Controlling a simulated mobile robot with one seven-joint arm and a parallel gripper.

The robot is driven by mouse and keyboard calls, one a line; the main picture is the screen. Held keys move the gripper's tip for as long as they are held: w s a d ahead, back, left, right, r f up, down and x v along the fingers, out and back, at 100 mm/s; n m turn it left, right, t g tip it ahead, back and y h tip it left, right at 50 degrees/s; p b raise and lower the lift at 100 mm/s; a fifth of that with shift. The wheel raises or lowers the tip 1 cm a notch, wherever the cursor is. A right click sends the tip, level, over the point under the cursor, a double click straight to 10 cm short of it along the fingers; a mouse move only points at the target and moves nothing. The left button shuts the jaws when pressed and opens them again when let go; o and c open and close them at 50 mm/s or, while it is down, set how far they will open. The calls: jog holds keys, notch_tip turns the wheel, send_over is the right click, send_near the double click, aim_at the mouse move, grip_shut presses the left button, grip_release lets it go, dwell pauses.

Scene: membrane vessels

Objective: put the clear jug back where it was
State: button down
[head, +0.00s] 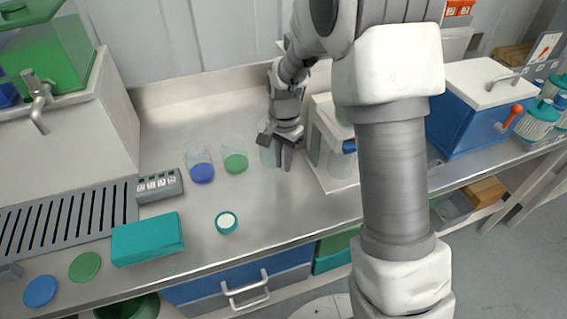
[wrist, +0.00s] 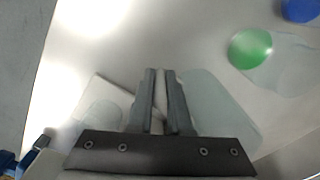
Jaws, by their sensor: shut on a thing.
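My gripper (head: 274,148) is over the middle of the steel counter, left of a white stand (head: 323,130). It is shut on the clear jug (head: 267,156), which is faint and largely hidden by the fingers. In the wrist view the closed fingers (wrist: 160,72) point away, and the clear jug (wrist: 215,105) shows as a pale shape just right of them. I cannot tell whether its base touches the counter. A clear vessel with blue liquid (head: 201,170) and one with green liquid (head: 235,161) stand to its left.
Another clear vessel (head: 341,172) is in the white stand, close on the right. A small button box (head: 156,186), teal box (head: 147,239) and teal-rimmed round piece (head: 227,222) lie left and in front. A blue cooler (head: 467,122) is farther right. The counter front is mostly clear.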

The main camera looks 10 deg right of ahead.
jog(key=shift+f, duration=0.55)
jog(key=shift+f, duration=0.2)
jog(key=c, duration=0.8)
grip_release()
jog(key=shift+c, duration=0.2)
jog(key=shift+r, duration=0.15)
